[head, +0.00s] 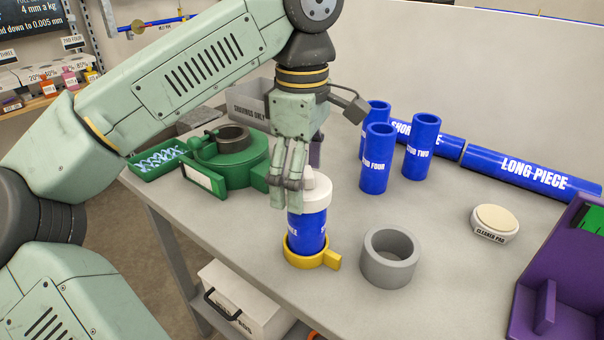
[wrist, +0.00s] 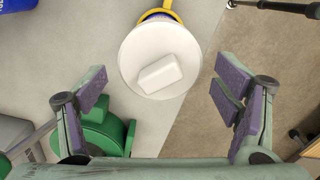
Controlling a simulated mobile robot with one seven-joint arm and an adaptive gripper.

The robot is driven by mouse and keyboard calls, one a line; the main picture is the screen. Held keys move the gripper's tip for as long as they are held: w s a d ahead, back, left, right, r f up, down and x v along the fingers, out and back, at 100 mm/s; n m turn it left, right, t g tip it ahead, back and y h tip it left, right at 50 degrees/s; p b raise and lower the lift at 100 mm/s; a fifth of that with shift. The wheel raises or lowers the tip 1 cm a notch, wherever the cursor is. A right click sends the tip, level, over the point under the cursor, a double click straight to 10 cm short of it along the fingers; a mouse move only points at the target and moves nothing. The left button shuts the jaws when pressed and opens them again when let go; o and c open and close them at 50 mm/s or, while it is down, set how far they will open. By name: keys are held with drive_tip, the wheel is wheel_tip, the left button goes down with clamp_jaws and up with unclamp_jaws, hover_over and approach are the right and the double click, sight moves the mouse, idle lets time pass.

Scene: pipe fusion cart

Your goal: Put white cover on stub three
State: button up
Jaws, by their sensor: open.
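The white cover (head: 312,192) sits on top of an upright blue stub (head: 307,232); its label is mostly hidden, so I cannot read its number in full. The stub stands in a yellow ring holder (head: 310,252) near the front edge of the table. In the wrist view the cover (wrist: 160,58) is a round white disc with a block-shaped grip on top. My gripper (head: 290,190) is at the cover in the head view. In the wrist view my gripper (wrist: 163,100) is open, its fingers apart on either side, with nothing held between them.
A grey ring (head: 389,258) stands right of the stub. Stub four (head: 376,160) and stub two (head: 421,148) stand behind. A green fixture (head: 228,160) is at left, a cleaner pad (head: 494,223) and purple holder (head: 560,280) at right. The table (head: 440,270) is clear between them.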

drive_tip(key=shift+o, duration=0.2)
wheel_tip(320, 180, up, 8)
drive_tip(key=shift+f, duration=0.2)
idle(0.4)
